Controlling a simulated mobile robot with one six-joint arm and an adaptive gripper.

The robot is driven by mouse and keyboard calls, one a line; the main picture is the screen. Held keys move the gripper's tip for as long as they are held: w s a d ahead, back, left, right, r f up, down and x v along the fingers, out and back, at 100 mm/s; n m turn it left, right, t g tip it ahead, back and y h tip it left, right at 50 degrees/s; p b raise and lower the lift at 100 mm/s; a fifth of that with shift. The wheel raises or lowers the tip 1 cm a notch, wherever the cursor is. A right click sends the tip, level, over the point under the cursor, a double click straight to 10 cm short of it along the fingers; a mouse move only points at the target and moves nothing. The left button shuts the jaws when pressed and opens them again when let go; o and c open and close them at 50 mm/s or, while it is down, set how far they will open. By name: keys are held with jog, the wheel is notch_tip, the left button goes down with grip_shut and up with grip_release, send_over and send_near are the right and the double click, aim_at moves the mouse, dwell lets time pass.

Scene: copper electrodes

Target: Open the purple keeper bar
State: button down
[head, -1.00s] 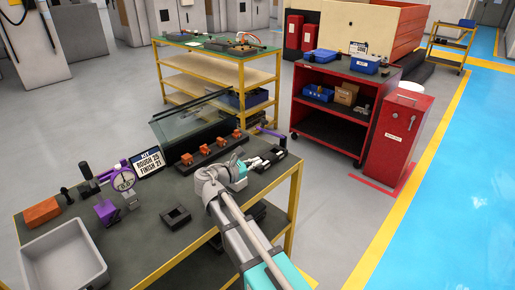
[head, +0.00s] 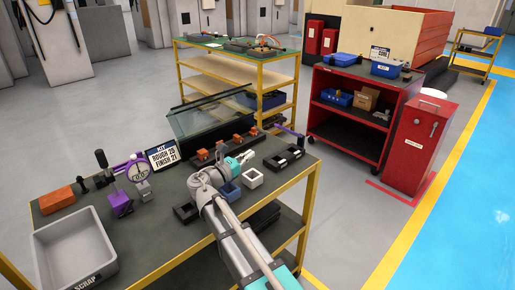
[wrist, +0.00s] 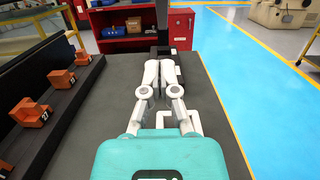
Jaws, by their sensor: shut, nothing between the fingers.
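A thin purple bar (head: 290,131), which looks like the keeper bar, sticks out from the right end of the dark electrode rack (head: 258,132) in the head view. I cannot tell its latch state, and I do not make it out in the wrist view. My gripper (head: 248,155) is in front of the rack, low over the bench, apart from the bar and to its left. In the wrist view my gripper (wrist: 158,65) has its pale fingers together with nothing between them. Orange electrodes (wrist: 30,112) stand on the rack along the left.
Black (head: 186,212), blue (head: 229,193) and white (head: 252,178) square holders lie beside my arm. A black post (wrist: 162,18) stands ahead of my fingers. A purple-framed gauge (head: 138,170), purple block (head: 120,202) and scrap bin (head: 78,250) are at the left.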

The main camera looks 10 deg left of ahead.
jog(key=r+p+x, duration=0.2)
jog(key=p+x, duration=0.2)
jog(key=x, duration=0.8)
jog(key=shift+r, duration=0.4)
jog(key=shift+s, duration=0.1)
